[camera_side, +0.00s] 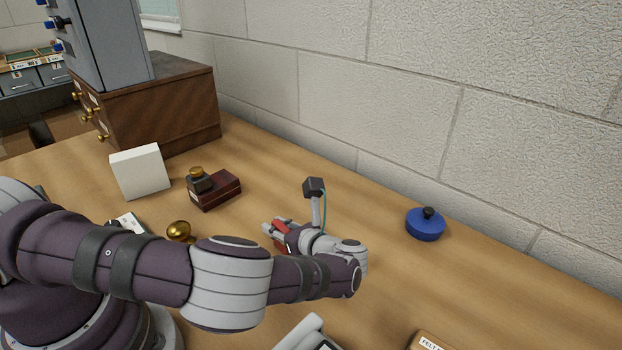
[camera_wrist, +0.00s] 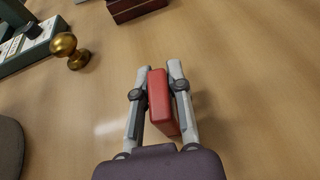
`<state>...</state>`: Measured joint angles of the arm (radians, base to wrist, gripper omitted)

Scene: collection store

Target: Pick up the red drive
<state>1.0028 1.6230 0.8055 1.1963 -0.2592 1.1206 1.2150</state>
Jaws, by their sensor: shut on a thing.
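The red drive (camera_wrist: 160,102) is a small red block with rounded edges, held between the two fingers of my gripper (camera_wrist: 161,80) in the wrist view. Both fingers touch its sides, so the gripper is shut on it. In the side view my gripper (camera_side: 272,228) is near the middle of the table, and a bit of the red drive (camera_side: 281,226) shows between its fingers. My arm hides part of the gripper there. I cannot tell whether the drive touches the table or is just above it.
A dark red box with an ink bottle (camera_side: 200,182), a white block (camera_side: 140,171) and a brass knob (camera_side: 179,230) stand left of the gripper. A blue round object (camera_side: 425,225) sits to the right. A wooden cabinet (camera_side: 175,105) stands behind. The table (camera_side: 375,205) between gripper and wall is clear.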

